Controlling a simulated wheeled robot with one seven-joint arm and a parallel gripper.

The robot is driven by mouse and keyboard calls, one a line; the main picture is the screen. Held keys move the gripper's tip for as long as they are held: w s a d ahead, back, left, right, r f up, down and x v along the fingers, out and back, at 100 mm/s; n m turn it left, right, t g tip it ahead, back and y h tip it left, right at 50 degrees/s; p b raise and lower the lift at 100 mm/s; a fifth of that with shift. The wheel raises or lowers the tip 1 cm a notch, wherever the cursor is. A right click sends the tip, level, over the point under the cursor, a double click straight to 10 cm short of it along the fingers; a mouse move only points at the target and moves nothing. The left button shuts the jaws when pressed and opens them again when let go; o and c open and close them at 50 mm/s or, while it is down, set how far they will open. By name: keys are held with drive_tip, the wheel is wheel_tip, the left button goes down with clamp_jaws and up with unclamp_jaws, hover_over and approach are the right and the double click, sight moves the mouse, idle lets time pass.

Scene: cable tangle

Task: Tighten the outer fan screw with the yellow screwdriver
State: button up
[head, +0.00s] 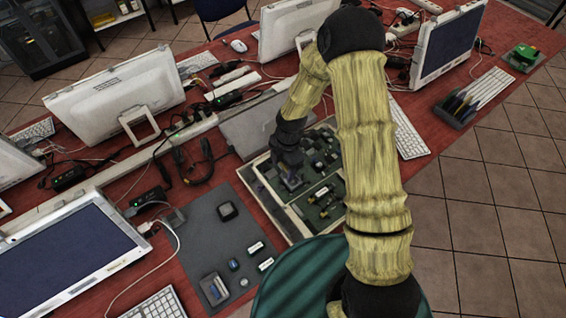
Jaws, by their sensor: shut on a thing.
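My gripper (288,150) is dark and points down over the open computer case (262,200), close to its inside. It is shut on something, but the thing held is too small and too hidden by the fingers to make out. A blue-grey part (291,179) lies right below the fingertips on the green board; it may be the fan. The fan screws are too small to see. I cannot pick out the yellow screwdriver with certainty; a dark holder (448,117) at the right has some yellowish tools in it.
A grey mat (222,262) with several small parts lies left of the case. Monitors (120,95), keyboards (408,130) and loose cables crowd the red table (232,168). A green item (524,54) sits at the far right. Tiled floor lies right of the table.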

sight(283, 174)
drive_tip(key=shift+s+f+b, duration=0.1)
drive_tip(key=shift+f+b, duration=0.95)
drive_tip(key=shift+f, duration=0.3)
drive_tip(key=shift+w+f+b, duration=0.2)
drive_tip(key=shift+f+b, duration=0.75)
drive_tip(key=shift+f, duration=0.4)
drive_tip(key=shift+d+f+b, duration=0.1)
drive_tip(key=shift+f+b, duration=0.4)
drive_tip(key=shift+f, duration=0.15)
drive_tip(key=shift+s+a+f+b, duration=0.2)
drive_tip(key=shift+f+b, duration=0.25)
drive_tip(key=shift+f, duration=0.2)
drive_tip(key=shift+w+d, duration=0.1)
drive_tip(key=shift+d, duration=0.05)
drive_tip(key=shift+f, duration=0.45)
